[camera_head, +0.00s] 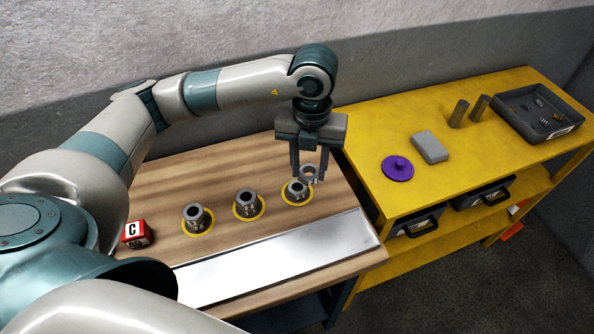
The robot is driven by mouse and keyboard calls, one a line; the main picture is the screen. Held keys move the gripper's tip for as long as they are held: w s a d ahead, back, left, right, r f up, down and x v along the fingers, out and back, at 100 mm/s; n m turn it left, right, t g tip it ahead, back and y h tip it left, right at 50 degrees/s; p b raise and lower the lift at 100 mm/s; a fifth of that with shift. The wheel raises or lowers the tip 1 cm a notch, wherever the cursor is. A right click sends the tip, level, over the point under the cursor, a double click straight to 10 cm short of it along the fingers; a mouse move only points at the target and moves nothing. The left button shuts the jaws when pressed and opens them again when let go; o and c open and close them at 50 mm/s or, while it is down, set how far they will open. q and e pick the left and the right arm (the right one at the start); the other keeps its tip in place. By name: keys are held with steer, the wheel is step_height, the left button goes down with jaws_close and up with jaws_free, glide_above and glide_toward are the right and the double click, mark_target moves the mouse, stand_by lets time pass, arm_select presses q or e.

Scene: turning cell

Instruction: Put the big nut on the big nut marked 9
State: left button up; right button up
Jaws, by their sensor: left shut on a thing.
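My left gripper (309,167) points down and is shut on a grey ring-shaped big nut (309,174). It holds the nut just above and slightly right of the rightmost grey nut (297,190). The held nut overlaps that one in the picture, and I cannot tell if they touch. Two more grey nuts, the middle one (246,203) and the left one (195,216), stand to its left. Each of the three stands in a yellow ring on the wooden table. Their marks are too small to read, so I cannot tell which is 9. My right gripper is out of view.
A bright metal strip (280,258) lies along the front of the wooden table. A red block marked C (136,234) is at the left. The yellow bench (385,150) holds a purple lidded disc (398,168), a grey block (430,147), two cylinders and a dark tray (505,117).

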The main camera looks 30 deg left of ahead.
arm_select(q)
steer(key=a+f, duration=0.2)
steer(key=a, duration=0.1)
steer(key=shift+w+a+p, duration=0.1)
steer(key=shift+w+p, duration=0.1)
steer(key=shift+p, duration=0.2)
steer(key=shift+f+p, duration=1.05)
steer(key=shift+f, duration=0.9)
